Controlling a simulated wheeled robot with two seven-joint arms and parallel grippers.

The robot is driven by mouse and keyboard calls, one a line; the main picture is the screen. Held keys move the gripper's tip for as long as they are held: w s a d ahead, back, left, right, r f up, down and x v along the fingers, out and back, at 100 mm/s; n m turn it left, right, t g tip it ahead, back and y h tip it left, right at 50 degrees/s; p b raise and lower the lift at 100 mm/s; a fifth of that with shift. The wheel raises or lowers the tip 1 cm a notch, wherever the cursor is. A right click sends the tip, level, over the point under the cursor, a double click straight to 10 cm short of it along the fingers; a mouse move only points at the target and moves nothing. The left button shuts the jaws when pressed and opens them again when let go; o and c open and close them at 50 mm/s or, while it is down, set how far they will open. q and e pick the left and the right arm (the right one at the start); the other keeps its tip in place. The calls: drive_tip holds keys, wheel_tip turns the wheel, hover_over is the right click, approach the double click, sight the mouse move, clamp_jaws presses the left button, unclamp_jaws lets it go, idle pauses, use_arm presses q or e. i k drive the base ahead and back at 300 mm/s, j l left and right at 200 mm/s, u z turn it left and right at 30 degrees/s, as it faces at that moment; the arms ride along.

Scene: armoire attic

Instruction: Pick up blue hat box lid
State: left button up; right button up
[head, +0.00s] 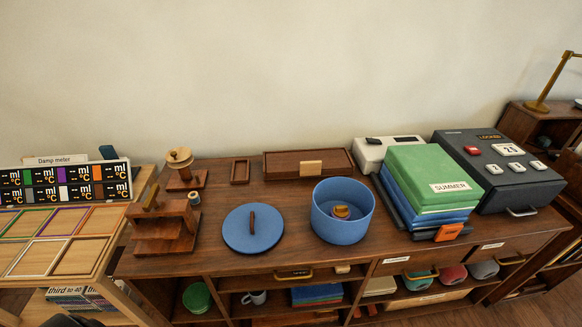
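The blue hat box lid (253,228) is a flat round disc with a brown bar handle across its middle. It lies flat, handle up, on the brown wooden cabinet top (232,270). The open blue hat box (342,228) stands just right of the lid, apart from it. A small yellow-brown round object (341,212) sits inside the box. Neither of my grippers can be made out in the head view.
A wooden stepped stand (165,232) and a small spool (194,198) are left of the lid. Behind are a small wooden tray (240,171) and a long wooden box (308,164). A green-and-blue stack (420,180) and dark locked case (490,170) stand right. Bare wood surrounds the lid.

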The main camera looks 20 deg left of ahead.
sight(252, 228)
drive_tip(key=u, duration=1.05)
drive_tip(key=k+j+z, duration=0.15)
drive_tip(key=z, duration=0.3)
drive_tip(key=k+j+z, duration=0.1)
drive_tip(key=k+z, duration=0.2)
drive_tip(key=z, duration=0.15)
drive_tip(key=k+z, duration=0.2)
drive_tip(key=z, duration=0.25)
